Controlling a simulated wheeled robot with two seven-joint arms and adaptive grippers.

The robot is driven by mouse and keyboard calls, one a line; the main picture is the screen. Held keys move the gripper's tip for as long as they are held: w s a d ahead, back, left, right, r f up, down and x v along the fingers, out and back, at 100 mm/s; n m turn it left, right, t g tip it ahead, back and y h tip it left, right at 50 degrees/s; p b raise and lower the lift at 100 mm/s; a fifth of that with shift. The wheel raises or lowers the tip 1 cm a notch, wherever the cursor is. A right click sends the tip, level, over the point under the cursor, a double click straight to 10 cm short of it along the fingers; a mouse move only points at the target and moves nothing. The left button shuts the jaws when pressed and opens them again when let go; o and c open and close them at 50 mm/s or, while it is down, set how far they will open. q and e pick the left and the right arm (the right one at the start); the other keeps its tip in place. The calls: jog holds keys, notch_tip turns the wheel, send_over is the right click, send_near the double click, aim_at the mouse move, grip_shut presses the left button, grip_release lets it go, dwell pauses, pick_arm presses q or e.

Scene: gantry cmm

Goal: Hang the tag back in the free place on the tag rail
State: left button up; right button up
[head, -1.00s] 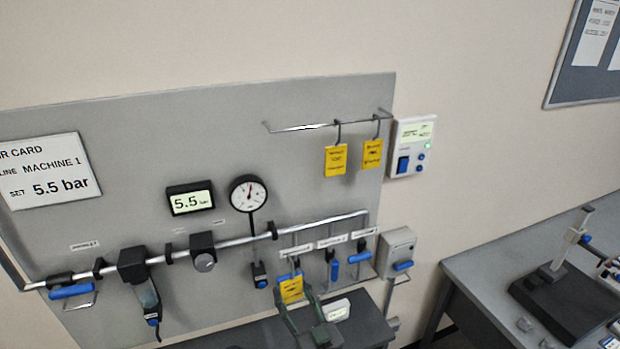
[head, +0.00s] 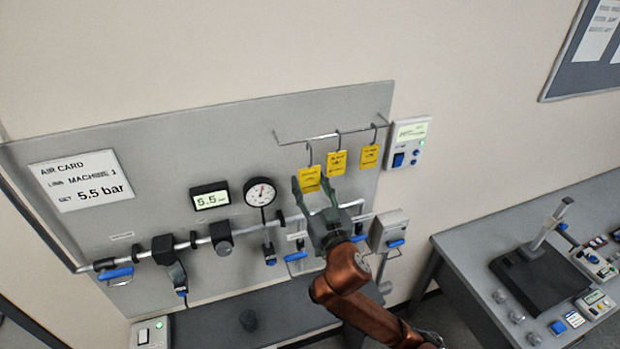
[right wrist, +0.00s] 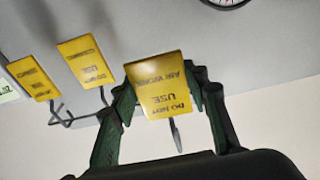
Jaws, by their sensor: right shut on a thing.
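My right gripper (head: 312,187) is shut on a yellow tag (head: 309,176), holding its edges between the green fingers. Its wire hook points up, with its top close to the tag rail (head: 290,143), left of the two hanging tags. I cannot tell whether the hook touches the rail. In the right wrist view the held tag (right wrist: 160,86) sits between the fingertips. The middle tag (head: 337,162) and the right tag (head: 368,156) hang from the rail by their hooks. My left gripper is not in view.
Below the rail are a round gauge (head: 260,192), a pressure display (head: 210,196) and an air pipe with blue-handled valves. A white control box (head: 408,142) is right of the rail. A grey bench (head: 470,262) with devices stands at the right.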

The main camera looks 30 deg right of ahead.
aim_at(305, 175)
jog(key=shift+f+b+x, duration=0.15)
jog(key=shift+b+x, duration=0.05)
jog(key=shift+x, duration=0.7)
jog(key=shift+f+b+x, duration=0.1)
jog(key=shift+b+x, duration=0.05)
jog(key=shift+x, duration=0.8)
jog(key=shift+w+d+f+b, duration=0.15)
jog(key=shift+w+f+b, duration=0.3)
jog(key=shift+w, duration=0.2)
jog(key=shift+w+d+f+b, duration=0.15)
jog(key=shift+w+f+b, duration=0.25)
jog(key=shift+w, duration=0.25)
jog(key=shift+w+d+f+b, duration=0.15)
jog(key=shift+w+f+b, duration=0.25)
jog(key=shift+w, duration=0.25)
jog(key=o, duration=1)
